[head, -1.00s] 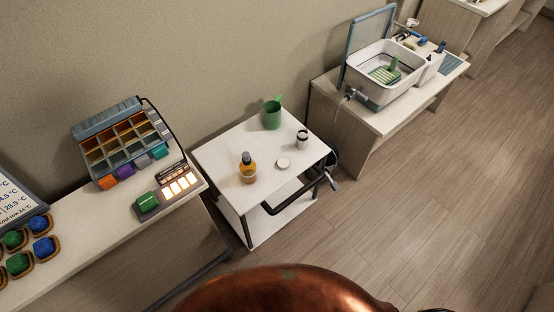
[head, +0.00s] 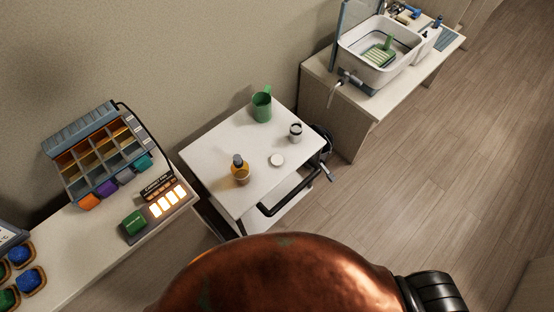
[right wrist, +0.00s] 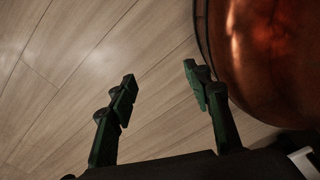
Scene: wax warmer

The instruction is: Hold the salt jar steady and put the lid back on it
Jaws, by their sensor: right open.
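A small pale jar with a dark band (head: 296,132), seemingly the salt jar, stands upright on the white cart's top (head: 215,150) near its right edge in the head view. A flat, round white lid (head: 276,160) lies on the cart top, apart from the jar and nearer to me. My right gripper (right wrist: 160,84) is open and empty in the right wrist view, with bare floor behind its fingers, far from jar and lid. My left gripper is not in view.
An amber bottle with a dark top (head: 240,170) and a green mug (head: 261,106) share the cart top. A black bar (head: 285,198) runs along the cart's near side. A bench with sorting bins (head: 100,155) stands left; a bench with a white basin (head: 378,72) stands back right.

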